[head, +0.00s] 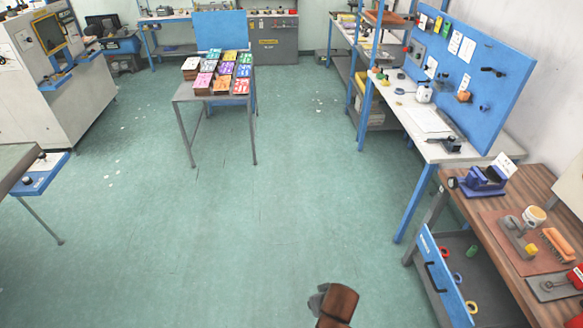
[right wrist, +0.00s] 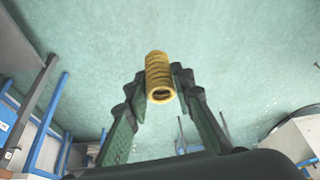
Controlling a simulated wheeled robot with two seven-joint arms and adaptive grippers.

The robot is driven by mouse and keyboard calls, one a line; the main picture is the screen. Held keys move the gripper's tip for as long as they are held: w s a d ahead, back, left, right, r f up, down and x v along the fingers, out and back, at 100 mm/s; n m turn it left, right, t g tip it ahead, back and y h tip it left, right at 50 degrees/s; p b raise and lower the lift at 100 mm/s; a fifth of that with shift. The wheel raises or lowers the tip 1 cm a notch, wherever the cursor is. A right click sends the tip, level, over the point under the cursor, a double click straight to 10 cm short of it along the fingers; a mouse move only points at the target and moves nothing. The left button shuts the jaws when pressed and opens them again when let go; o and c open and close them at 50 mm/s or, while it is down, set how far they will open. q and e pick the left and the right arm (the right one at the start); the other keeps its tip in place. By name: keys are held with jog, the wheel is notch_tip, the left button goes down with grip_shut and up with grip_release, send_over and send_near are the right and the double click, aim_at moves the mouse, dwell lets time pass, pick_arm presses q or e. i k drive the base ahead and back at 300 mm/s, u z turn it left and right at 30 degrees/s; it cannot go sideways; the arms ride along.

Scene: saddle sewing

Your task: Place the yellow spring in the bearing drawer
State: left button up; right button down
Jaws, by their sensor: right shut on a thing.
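The yellow spring (right wrist: 158,72) is a coiled cylinder gripped between the fingertips of my right gripper (right wrist: 161,84) in the right wrist view. Its open end faces the camera, and green floor lies behind it. The head view shows neither the spring nor the right fingertips clearly. A blue-fronted drawer (head: 436,281) stands pulled out under the wooden bench at the lower right of the head view. It holds several coloured rings and looks like the bearing drawer; its label is too small to read. My left gripper is in neither view.
The wooden bench (head: 505,208) above the drawer carries a blue vise (head: 485,181), a white cup (head: 534,216) and a brush (head: 557,245). A white workbench (head: 413,120) with a blue pegboard stands behind it. A small table (head: 212,97) holds coloured boxes. The middle floor is clear.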

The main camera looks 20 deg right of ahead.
aim_at(471, 292)
jog(key=z, duration=0.6)
jog(key=i, duration=1.3)
jog(key=z, duration=1.8)
jog(key=i, duration=0.9)
jog(key=z, duration=0.5)
